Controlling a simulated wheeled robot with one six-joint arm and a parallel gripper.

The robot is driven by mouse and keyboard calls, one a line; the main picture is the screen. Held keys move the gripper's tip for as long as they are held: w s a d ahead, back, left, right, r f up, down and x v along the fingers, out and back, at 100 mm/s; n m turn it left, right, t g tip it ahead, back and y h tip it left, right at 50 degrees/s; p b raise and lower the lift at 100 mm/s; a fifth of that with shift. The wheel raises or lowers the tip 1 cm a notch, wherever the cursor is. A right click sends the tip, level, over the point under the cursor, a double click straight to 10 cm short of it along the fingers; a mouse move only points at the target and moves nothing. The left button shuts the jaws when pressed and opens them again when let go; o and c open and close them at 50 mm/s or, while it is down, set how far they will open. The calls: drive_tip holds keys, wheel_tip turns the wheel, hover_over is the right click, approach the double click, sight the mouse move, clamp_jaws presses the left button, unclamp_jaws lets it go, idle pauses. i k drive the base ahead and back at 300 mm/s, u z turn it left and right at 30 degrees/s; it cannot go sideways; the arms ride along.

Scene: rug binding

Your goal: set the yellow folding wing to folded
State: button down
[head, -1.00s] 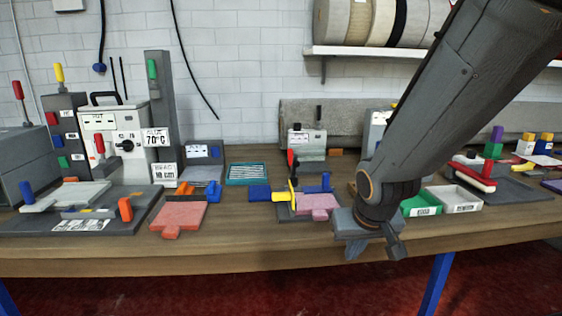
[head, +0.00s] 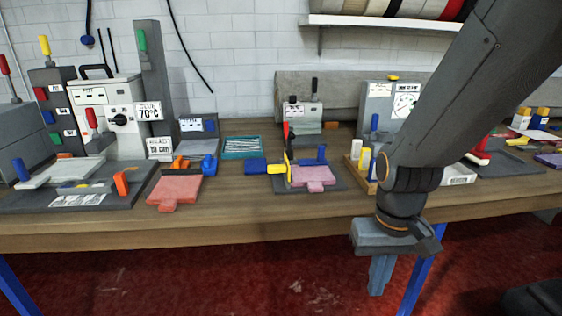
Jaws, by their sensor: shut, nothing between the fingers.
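The yellow folding wing (head: 289,170) is a small upright yellow plate at the middle of the bench. A flat yellow piece and a blue block (head: 256,166) adjoin it on the left. A pink pad (head: 312,176) on a dark base plate lies to its right. A red and black upright part stands just behind the wing. My gripper (head: 380,275) is shut and empty, pointing down in front of the bench's front edge. It is to the right of the wing, lower and well apart from it.
A red pad (head: 174,190) lies left of the wing, with a teal tray (head: 243,147) behind. A wooden holder with white and yellow blocks (head: 364,163) stands to the right, near my arm. The bench front (head: 230,222) is clear.

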sight(286, 167)
drive_tip(key=k, duration=0.65)
drive_tip(key=u, duration=0.75)
drive_tip(key=i, duration=1.15)
